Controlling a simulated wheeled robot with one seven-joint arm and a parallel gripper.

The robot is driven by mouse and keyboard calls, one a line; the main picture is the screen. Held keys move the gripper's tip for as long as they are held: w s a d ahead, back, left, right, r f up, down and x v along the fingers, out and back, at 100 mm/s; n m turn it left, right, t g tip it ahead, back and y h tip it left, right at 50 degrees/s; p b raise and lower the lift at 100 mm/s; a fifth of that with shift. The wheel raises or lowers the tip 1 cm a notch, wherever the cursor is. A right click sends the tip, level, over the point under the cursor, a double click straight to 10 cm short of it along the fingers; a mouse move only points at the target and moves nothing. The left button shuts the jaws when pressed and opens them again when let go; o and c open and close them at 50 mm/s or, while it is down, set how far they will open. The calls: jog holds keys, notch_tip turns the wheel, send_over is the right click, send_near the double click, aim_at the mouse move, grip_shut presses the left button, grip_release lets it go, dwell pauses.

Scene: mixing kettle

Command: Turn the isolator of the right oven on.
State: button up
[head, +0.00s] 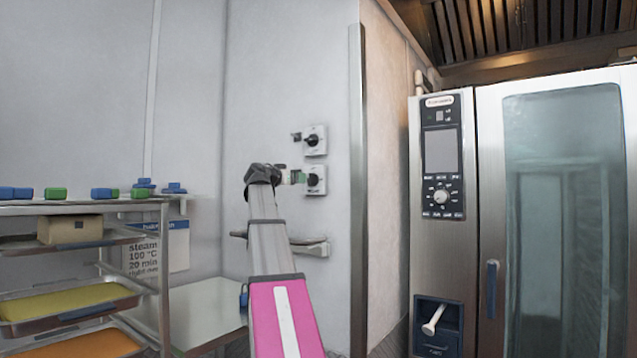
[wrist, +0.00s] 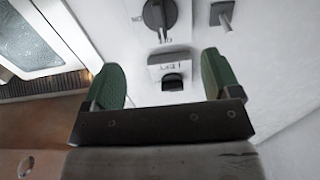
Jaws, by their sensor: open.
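Two isolator switches with black rotary knobs sit one above the other on the pale wall: the upper isolator (head: 315,140) and the lower isolator (head: 316,181). My gripper (head: 301,177) is just left of the lower isolator in the head view. In the wrist view my gripper (wrist: 168,85) is open, its green fingers apart with nothing held between them. I cannot reliably read the label or tell which isolator serves the right oven.
A metal peg (wrist: 225,15) stands out beside the knob. The steel oven (head: 442,260) with its control panel is to the right, past the wall corner. A rack (head: 165,270) with trays stands left. A wall handle (head: 312,248) is below the isolators.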

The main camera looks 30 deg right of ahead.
aim_at(309, 180)
jog(key=shift+x, duration=4.7)
jog(key=shift+d, duration=0.1)
grip_shut()
